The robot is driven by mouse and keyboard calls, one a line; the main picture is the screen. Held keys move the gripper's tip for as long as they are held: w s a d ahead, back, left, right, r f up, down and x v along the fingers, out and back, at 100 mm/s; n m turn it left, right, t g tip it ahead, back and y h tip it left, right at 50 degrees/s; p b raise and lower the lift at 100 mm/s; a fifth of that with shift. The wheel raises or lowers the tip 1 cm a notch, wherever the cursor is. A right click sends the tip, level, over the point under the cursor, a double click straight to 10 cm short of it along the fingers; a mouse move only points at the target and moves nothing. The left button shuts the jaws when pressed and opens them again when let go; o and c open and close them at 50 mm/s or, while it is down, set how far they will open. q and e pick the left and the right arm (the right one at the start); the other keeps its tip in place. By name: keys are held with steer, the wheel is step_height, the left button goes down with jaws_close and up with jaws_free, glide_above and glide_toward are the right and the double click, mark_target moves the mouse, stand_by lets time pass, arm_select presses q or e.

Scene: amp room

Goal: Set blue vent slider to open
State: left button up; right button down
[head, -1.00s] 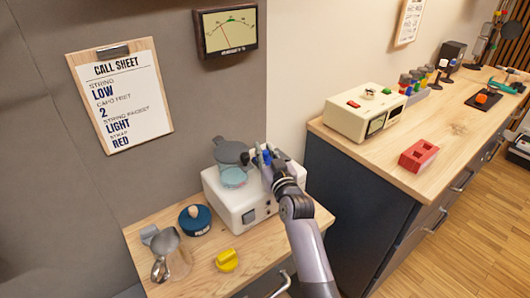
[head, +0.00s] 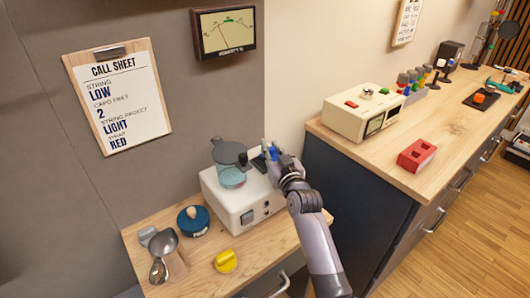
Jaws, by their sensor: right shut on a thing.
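A white humidifier-like box (head: 221,203) stands on the small wooden cabinet in the head view. A clear tank with teal liquid (head: 232,178) sits on it under a dark grey lid (head: 229,152). My right gripper (head: 270,155) is over the box's right rear part, shut on a small blue piece (head: 266,148), apparently the blue vent slider. The fingers and wrist hide most of it, so its setting cannot be read. My left gripper is out of view.
A scoop (head: 163,243), a dark blue round tin (head: 193,221) and a yellow knob-like piece (head: 226,261) lie on the cabinet top (head: 190,270). A humidity gauge (head: 224,32) hangs above. The higher workbench (head: 375,150) stands close on the right.

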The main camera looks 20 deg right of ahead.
steer(key=c, duration=1.5)
jaws_free()
steer(key=shift+o, duration=0.2)
steer(key=shift+s, duration=0.1)
steer(key=s, duration=1.2)
steer(key=shift+d, duration=0.15)
